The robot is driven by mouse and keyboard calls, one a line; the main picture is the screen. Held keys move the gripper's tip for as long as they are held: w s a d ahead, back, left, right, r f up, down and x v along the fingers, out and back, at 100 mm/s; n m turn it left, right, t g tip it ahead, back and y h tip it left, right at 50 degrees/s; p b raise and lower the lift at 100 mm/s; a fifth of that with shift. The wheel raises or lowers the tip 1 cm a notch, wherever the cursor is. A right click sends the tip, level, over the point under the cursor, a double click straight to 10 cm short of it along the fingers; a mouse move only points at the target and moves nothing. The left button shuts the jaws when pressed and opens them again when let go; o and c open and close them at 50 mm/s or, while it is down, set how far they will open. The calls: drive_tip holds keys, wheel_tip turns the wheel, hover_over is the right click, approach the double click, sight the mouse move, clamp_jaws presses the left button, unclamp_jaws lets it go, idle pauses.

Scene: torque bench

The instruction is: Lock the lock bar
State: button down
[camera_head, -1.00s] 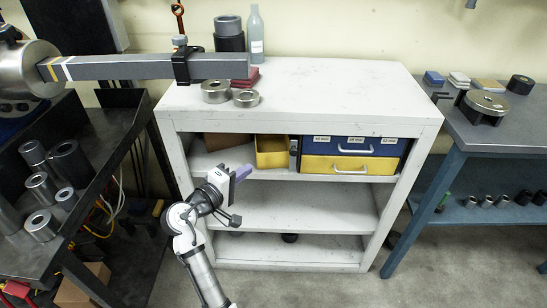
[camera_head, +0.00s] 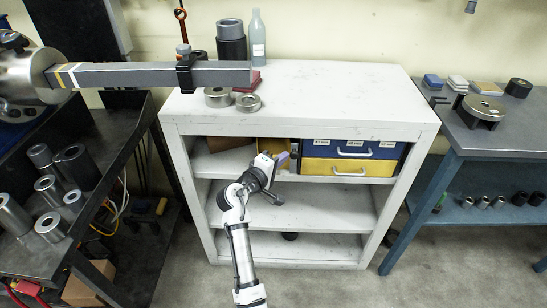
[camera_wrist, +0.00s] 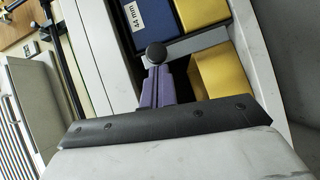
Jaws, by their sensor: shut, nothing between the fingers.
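The lock bar looks to be the narrow grey bar (camera_wrist: 203,41) with a round black knob (camera_wrist: 156,54), between the drawer unit and a yellow bin in the wrist view. In the head view my arm covers most of it. The drawer unit has a blue drawer (camera_head: 351,150) above a yellow drawer (camera_head: 348,168), both looking closed. My gripper (camera_head: 283,158) is at the shelf opening, left of the drawers. Its purple fingers (camera_wrist: 158,86) are shut and empty, with the knob at their tips. I cannot tell whether they touch.
The yellow bin (camera_wrist: 221,74) sits beside the bar. A white shelf unit (camera_head: 330,87) surrounds the drawers. A long grey beam (camera_head: 130,75) overhangs its top at left. Benches stand left and right (camera_head: 490,135). The lower shelf (camera_head: 330,208) is mostly clear.

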drive_tip(key=shift+d, duration=0.15)
drive_tip(key=shift+d+p, duration=0.4)
drive_tip(key=shift+d, duration=1.55)
